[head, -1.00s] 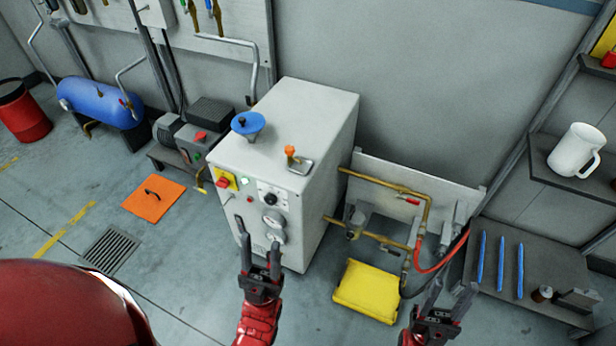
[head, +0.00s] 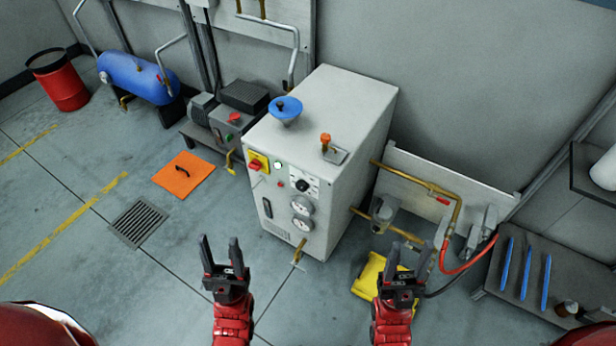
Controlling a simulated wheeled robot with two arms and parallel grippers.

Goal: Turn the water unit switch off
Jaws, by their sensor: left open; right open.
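The water unit looks to be the white cabinet (head: 345,125) standing against the wall in the head view. On its front, at upper left, is a red switch (head: 256,164) on a yellow plate. Beside it are a green lamp, a red button, a black dial (head: 303,185) and two round gauges (head: 302,206). My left gripper (head: 221,248) is open and empty, in front of and below the switch, apart from the cabinet. My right gripper (head: 403,257) is open and empty, right of the cabinet's front, over part of the yellow object.
A blue funnel (head: 286,109) and an orange-topped lever (head: 326,141) are on the cabinet top. Brass pipes (head: 418,183) and a red hose (head: 464,267) run at right, near a yellow box (head: 370,276). A pump (head: 233,121) stands left. Floor in front is open.

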